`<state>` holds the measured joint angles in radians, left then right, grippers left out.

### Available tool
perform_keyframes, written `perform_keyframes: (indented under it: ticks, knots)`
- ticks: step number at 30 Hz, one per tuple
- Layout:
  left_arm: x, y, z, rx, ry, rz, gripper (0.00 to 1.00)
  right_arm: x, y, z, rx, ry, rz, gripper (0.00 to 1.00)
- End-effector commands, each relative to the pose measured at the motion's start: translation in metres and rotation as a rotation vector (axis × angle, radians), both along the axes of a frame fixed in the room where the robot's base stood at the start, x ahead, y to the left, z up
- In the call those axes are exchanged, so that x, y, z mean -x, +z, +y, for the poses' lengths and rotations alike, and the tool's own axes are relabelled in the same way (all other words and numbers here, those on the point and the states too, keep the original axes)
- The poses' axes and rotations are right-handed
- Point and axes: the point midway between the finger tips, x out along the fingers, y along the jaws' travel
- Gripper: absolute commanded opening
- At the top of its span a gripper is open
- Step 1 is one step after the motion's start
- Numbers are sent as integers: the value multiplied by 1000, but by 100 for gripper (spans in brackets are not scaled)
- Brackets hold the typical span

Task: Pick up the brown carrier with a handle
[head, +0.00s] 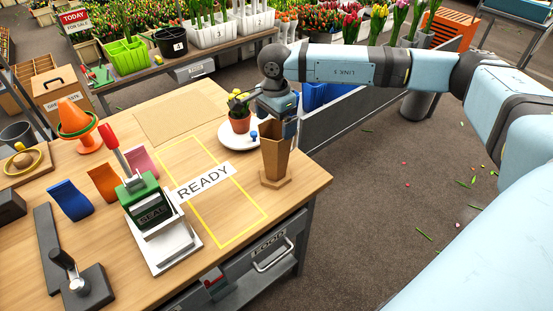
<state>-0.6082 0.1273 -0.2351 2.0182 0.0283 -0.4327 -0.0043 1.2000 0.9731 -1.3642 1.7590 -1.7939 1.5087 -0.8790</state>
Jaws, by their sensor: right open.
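A tall brown carrier (275,160) stands upright near the right edge of the wooden table, on a flat brown base. Its upper part is partly covered by my right gripper, and I cannot make out its handle clearly. My right gripper (284,127) is open, pointing down at the top of the carrier. I cannot tell whether its fingers touch the carrier or are around any part of it. My left gripper is not in view.
A potted plant (240,122) on a white plate (228,142) stands close to the left of the carrier. A yellow-outlined area with a READY sign (204,182) lies further left, beside a green SEAL press (150,212). The table's right edge is close.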

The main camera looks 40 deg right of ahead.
Motion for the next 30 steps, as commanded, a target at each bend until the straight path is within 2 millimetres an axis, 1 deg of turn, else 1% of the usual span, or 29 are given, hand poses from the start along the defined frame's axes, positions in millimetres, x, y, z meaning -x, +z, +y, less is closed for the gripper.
perform_keyframes:
  ticks: [2, 7, 10, 13, 19, 20, 21, 23, 24, 25, 26, 30]
  knots:
    - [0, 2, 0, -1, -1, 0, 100, 0, -7, -1, 0, 0, 2, 100]
    - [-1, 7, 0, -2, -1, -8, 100, -2, -32, -5, 0, 0, 3, 100]
    - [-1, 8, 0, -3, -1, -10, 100, -2, -45, -5, -1, 1, 2, 100]
    - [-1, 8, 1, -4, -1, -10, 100, -2, -51, -5, -1, 0, 2, 100]
    - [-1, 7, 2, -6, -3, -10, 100, -2, -52, -5, -1, 0, 1, 100]
    - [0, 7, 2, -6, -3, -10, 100, -2, -52, -5, -1, 0, 1, 98]
    - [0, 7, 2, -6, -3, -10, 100, -2, -52, -5, -1, 0, 1, 88]
    - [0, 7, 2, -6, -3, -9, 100, -2, -52, -5, -1, 0, 1, 75]
    - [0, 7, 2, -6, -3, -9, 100, -2, -52, -5, -1, 0, 1, 66]
    - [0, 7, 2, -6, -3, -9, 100, -2, -52, -5, -1, 0, 1, 59]
    - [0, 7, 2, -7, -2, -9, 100, -2, -52, -5, -1, 0, 1, 56]
    - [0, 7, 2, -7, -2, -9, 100, -2, -51, -5, -1, 0, 1, 55]
